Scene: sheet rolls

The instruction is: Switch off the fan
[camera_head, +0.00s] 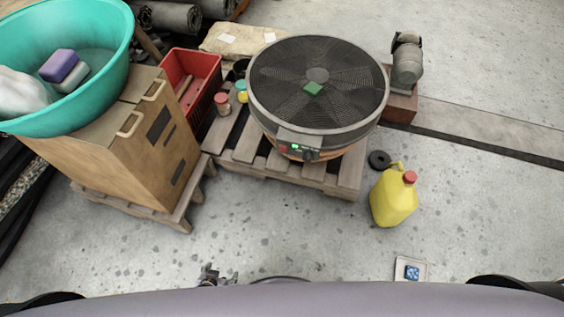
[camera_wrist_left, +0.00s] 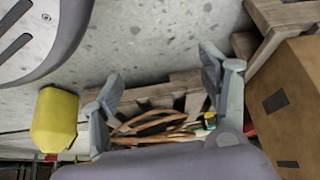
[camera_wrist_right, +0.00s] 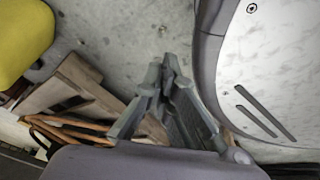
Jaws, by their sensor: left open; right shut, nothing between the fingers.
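A large round floor fan (camera_head: 345,118) with a dark grille lies face up on a wooden pallet. Its front control box (camera_head: 298,148) carries a red button, a lit green button and a dark knob. My left gripper (camera_head: 213,275) is low at the near edge, well short of the fan; its arm is mostly hidden by my body. In the left wrist view my left gripper (camera_wrist_left: 160,72) has its fingers wide apart and empty. My right gripper (camera_wrist_right: 169,62) is shut and empty in the right wrist view, and I cannot make it out in the head view.
A yellow jug (camera_head: 392,198) stands right of the pallet (camera_head: 345,178). A cardboard box (camera_head: 150,160) with a teal basin (camera_head: 115,75) on top stands left. A red crate (camera_head: 205,75) and small jars are beside the fan.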

